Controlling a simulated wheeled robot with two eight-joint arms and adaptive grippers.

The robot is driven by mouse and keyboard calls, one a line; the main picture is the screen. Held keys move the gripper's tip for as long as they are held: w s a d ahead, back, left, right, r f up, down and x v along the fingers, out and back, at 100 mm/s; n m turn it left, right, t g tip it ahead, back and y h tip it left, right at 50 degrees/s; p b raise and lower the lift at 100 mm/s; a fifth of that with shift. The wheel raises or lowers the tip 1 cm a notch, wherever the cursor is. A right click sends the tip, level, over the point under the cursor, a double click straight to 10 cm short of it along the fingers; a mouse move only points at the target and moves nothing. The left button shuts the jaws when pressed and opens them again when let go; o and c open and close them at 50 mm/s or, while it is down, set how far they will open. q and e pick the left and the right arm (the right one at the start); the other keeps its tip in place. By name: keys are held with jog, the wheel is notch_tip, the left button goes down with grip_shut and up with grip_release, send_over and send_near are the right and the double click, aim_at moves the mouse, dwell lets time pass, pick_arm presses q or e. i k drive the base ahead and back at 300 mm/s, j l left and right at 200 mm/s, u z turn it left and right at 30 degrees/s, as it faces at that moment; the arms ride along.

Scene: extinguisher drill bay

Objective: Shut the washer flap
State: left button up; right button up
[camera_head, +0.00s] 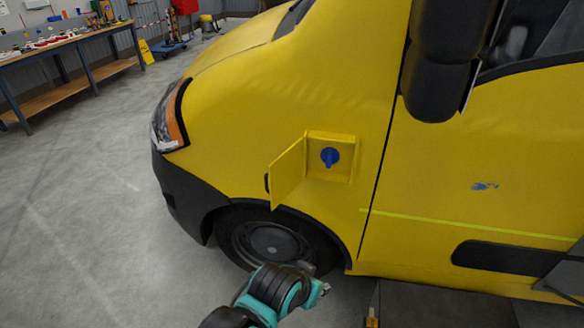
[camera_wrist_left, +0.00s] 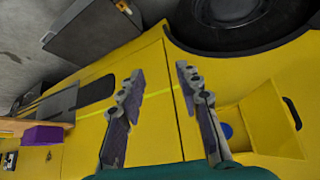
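The washer flap (camera_head: 287,172) is a yellow panel standing open on the left side of a square recess (camera_head: 343,176) in the yellow van's side. A blue cap (camera_head: 330,157) shows inside the recess. In the left wrist view the flap (camera_wrist_left: 268,118) has a dark handle (camera_wrist_left: 292,113), and the blue cap (camera_wrist_left: 227,131) is partly seen. My left gripper (camera_wrist_left: 160,70) is open and empty, its fingers spread before the van's yellow side, apart from the flap. In the head view my left arm is low, below the flap. My right gripper is not in view.
The van's front wheel (camera_head: 272,243) is below the flap. A black mirror (camera_head: 438,70) juts out at upper right. A workbench (camera_head: 70,50) with several small items stands at far left, near a yellow floor sign (camera_head: 145,51). The grey floor left of the van is clear.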

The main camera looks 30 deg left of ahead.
aim_at(285, 173)
jog(key=k+j, duration=0.1)
jog(key=j, duration=0.35)
jog(key=k+j+z, duration=0.15)
jog(key=j, duration=0.7)
jog(key=k+j+z, duration=0.1)
jog(key=j, duration=0.3)
jog(key=k+j, duration=0.2)
jog(key=j, duration=0.2)
jog(key=k+j+z, duration=0.15)
jog(key=j, duration=0.25)
